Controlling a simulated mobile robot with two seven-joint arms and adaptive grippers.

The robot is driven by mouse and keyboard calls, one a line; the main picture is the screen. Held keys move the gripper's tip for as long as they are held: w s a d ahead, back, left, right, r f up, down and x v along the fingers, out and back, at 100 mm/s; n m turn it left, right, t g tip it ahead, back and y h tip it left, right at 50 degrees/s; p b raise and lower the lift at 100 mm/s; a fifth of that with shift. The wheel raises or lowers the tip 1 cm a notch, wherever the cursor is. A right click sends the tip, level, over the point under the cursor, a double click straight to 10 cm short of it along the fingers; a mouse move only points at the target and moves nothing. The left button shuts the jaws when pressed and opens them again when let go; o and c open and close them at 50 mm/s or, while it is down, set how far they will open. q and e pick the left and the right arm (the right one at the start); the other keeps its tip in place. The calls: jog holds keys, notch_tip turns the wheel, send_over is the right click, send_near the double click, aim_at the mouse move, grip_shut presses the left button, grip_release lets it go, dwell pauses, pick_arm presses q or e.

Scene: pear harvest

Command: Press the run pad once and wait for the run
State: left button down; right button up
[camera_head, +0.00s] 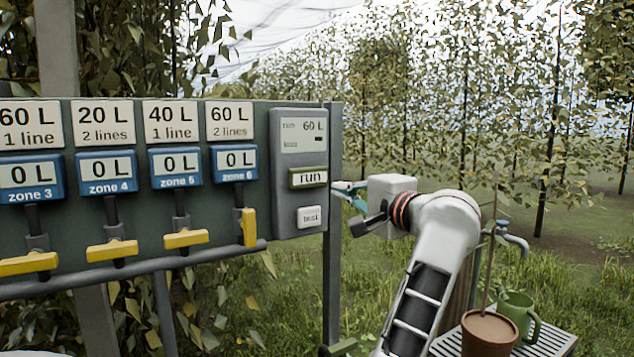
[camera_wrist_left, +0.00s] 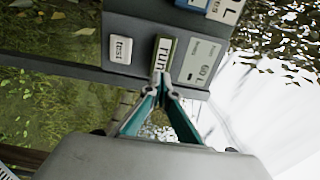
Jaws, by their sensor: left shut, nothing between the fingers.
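The run pad (camera_head: 308,177) is a pale plate with a dark green rim on the grey control box (camera_head: 287,222) at the panel's right end. It also shows, turned on its side, in the left wrist view (camera_wrist_left: 165,50). My left gripper (camera_head: 338,187) is shut and empty, just right of the pad in the head view. In the wrist view its teal fingers (camera_wrist_left: 160,80) meet at the end of the run pad; I cannot tell whether they touch it. The box display (camera_head: 303,137) reads 60 L. My right gripper is not in view.
A white test pad (camera_head: 309,216) sits below the run pad. Blue zone meters (camera_head: 235,161) read 0 L; zone 6's yellow handle (camera_head: 248,227) is upright, the others lie level. A potted plant (camera_head: 489,333) and green mug (camera_head: 517,312) stand on a slatted table (camera_head: 562,343).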

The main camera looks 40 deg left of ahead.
aim_at(311, 180)
pick_arm(q)
jog(key=p+x, duration=0.1)
jog(key=x, duration=0.8)
jog(key=shift+a, duration=0.2)
jog(key=shift+w+a+f, duration=0.1)
jog(key=shift+w+a, duration=0.1)
jog(key=shift+a, duration=0.4)
